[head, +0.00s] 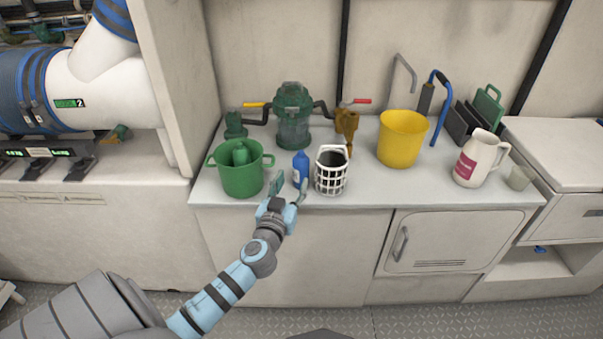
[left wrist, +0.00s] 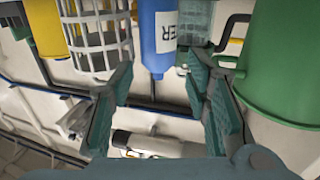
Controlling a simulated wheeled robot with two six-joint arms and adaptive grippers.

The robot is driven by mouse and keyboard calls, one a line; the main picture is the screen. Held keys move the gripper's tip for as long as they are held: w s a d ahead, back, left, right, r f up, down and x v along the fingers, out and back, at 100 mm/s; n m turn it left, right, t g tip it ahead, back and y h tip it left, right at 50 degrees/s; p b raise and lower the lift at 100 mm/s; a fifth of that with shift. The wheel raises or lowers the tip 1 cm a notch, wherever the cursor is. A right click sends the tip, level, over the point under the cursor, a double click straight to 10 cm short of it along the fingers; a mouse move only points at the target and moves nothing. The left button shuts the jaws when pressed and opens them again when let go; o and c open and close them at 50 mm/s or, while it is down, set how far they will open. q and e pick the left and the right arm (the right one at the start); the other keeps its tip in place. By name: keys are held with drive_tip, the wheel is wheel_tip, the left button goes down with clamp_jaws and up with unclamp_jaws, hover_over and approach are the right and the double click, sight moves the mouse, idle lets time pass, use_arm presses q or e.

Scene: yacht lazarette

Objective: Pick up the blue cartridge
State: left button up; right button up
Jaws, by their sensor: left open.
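The blue cartridge (head: 300,168) stands upright near the front edge of the counter, between the green pot and the white basket. My left gripper (head: 289,188) is open and empty, just in front of the cartridge at the counter's front edge. In the left wrist view, the blue cartridge (left wrist: 157,35) with dark lettering on a white label appears beyond the open fingers (left wrist: 160,100), roughly centred between them. I see no contact between them. My right gripper is not in view.
A green pot (head: 242,181) stands close on the left and a white basket (head: 331,176) close on the right. Behind are a green pump-like device (head: 293,116) and a brass-coloured fitting (head: 346,128). A yellow bucket (head: 402,139) and white jug (head: 478,160) stand further right.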

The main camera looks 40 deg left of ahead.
sight(299, 170)
use_arm(q)
drive_tip(key=x, duration=0.6)
drive_tip(key=shift+w+d+f, duration=0.1)
drive_tip(key=shift+d, duration=0.05)
drive_tip(key=c, duration=0.8)
